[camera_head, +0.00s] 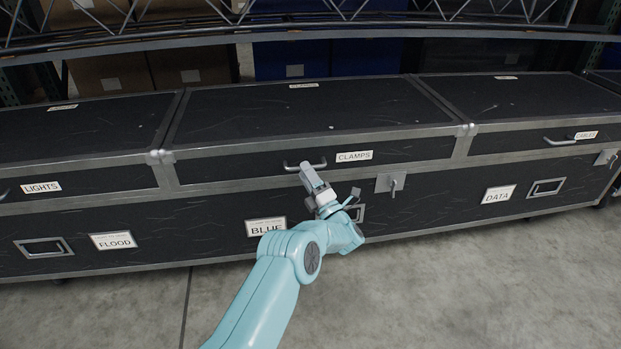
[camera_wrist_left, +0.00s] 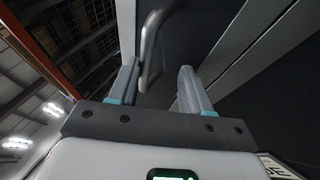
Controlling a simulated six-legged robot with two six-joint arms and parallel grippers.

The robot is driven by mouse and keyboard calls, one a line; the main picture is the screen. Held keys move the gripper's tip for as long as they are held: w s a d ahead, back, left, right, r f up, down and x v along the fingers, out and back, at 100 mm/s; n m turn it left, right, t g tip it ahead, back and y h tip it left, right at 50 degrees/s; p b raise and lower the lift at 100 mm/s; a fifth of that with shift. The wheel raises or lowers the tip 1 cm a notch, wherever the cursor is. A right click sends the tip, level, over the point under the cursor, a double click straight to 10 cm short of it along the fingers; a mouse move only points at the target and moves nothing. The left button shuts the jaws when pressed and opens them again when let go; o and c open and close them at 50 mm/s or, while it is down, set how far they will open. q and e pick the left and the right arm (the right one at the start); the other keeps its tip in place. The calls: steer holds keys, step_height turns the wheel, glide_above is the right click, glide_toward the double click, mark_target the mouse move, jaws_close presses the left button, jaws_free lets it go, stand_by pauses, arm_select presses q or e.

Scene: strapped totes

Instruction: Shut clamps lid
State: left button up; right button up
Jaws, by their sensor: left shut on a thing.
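The CLAMPS lid (camera_head: 300,108) is the black, metal-edged middle lid of a long row of cases. It lies down on its case, about level with the lids beside it. A CLAMPS label (camera_head: 354,156) is on its front face, right of a metal pull handle (camera_head: 290,166). My left gripper (camera_head: 309,168) is at this handle, shut on it. In the left wrist view the handle (camera_wrist_left: 151,42) runs between the two fingers (camera_wrist_left: 160,85). The fingers partly hide the handle in the head view. My right gripper is not in view.
The LIGHTS case lid (camera_head: 70,130) is on the left and the CABLES case lid (camera_head: 535,103) on the right. A metal latch (camera_head: 390,182) sits below the CLAMPS label. A metal truss (camera_head: 400,22) spans the back. The concrete floor (camera_head: 470,290) in front is clear.

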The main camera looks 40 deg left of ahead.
arm_select(q)
steer(key=p+v, duration=0.7)
steer(key=v, duration=0.9)
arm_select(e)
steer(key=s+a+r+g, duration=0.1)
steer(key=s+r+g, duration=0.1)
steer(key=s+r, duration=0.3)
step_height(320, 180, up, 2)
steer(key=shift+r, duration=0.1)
arm_select(q)
steer(key=shift+s+d+f, duration=0.1)
steer(key=shift+d, duration=0.05)
